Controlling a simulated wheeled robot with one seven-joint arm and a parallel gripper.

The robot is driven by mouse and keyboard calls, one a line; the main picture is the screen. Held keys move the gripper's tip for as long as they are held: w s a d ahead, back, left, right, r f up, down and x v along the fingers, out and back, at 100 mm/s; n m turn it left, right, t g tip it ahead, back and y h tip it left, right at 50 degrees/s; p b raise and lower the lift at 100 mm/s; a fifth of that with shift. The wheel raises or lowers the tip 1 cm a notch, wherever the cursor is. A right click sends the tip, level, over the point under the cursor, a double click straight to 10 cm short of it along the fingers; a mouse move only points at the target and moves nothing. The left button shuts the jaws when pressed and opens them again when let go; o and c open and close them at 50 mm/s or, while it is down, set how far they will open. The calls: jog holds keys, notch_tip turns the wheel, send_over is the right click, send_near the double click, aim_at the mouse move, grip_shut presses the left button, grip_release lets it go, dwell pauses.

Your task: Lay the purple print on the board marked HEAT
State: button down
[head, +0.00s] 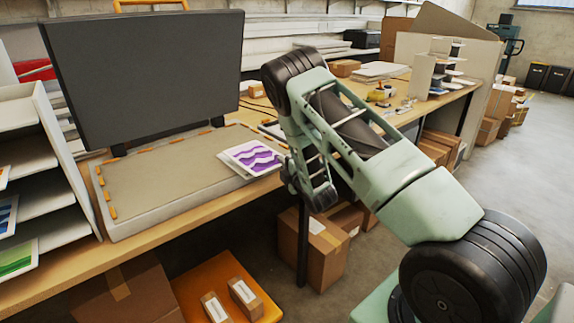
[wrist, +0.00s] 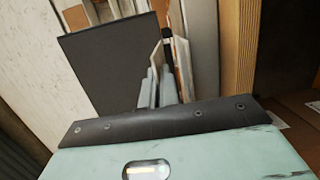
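The purple print (head: 254,157), a white-bordered sheet with purple waves, is at the right end of a flat beige board (head: 165,172) with orange tabs along its edges. My gripper (head: 287,170) is at the print's right edge and appears shut on it. The print sticks out leftward; whether it touches the board is unclear. A pale edge shows beneath it. In the wrist view the print looks like a thin edge-on sheet (wrist: 156,56) between the fingertips (wrist: 157,88). A dark panel (head: 145,75) stands upright behind the board. No HEAT marking is readable.
A white shelf rack (head: 30,160) with orange, blue and green prints stands at the left. The wooden bench (head: 190,208) has a narrow bare front strip. Boxes (head: 325,245) lie beneath it. Small items lie farther right along the bench.

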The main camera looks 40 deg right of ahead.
jog(key=shift+w+f+b, duration=0.1)
jog(key=shift+f+b, duration=1.5)
jog(key=shift+b, duration=0.05)
jog(key=shift+f+b, duration=0.15)
jog(key=shift+b, duration=0.25)
jog(key=c, duration=1.6)
grip_release()
